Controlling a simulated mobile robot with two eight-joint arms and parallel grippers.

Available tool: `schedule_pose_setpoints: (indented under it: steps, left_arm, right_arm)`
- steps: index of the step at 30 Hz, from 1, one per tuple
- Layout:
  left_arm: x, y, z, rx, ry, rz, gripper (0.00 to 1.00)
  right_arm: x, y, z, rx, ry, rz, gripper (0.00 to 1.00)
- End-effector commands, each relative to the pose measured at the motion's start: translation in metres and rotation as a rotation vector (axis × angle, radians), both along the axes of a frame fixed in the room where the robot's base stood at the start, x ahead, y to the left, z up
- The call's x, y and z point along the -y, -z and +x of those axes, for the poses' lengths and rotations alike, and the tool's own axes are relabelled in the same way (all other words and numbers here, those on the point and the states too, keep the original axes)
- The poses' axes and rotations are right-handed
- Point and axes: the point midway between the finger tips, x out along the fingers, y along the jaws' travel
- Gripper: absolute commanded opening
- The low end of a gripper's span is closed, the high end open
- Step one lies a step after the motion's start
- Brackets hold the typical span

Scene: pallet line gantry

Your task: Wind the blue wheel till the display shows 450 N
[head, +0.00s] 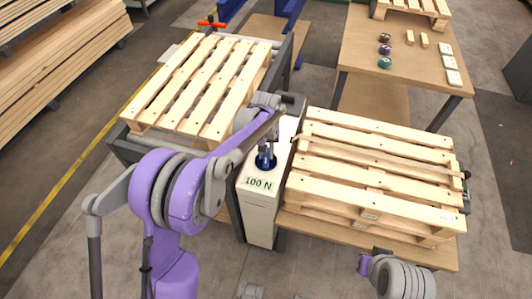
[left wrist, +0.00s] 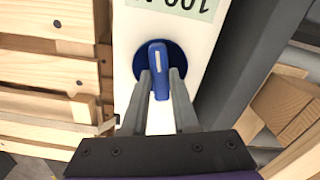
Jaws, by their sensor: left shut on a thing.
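The blue wheel (head: 256,163) is set in the top of a white post (head: 261,215) between two pallet stands. Its raised blue grip bar with a pale stripe shows in the left wrist view (left wrist: 158,58). The display (head: 261,183) on the post reads 100 N; part of it shows upside down in the left wrist view (left wrist: 180,6). My left gripper (head: 266,152) reaches down onto the wheel, its two grey fingers on either side of the bar and shut on it. My right arm shows at the lower right; its fingers cannot be made out.
A wooden pallet (head: 205,85) lies on the roller stand to the left. Stacked pallets (head: 375,180) with a loose plank lie close on the right. A table (head: 365,55) behind holds several balls and small blocks. Lumber stacks (head: 60,50) stand at the far left.

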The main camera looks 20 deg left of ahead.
Motion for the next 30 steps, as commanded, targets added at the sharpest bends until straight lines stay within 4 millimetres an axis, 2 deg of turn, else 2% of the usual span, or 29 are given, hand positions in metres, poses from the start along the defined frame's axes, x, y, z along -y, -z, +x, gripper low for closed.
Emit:
schedule_pose_setpoints:
  steps: [30]
  left_arm:
    - [0.0,0.0,0.0,0.0,0.965,0.0,0.0]
  right_arm:
    - [0.0,0.015,-0.001,-0.005,0.0,0.0,0.0]
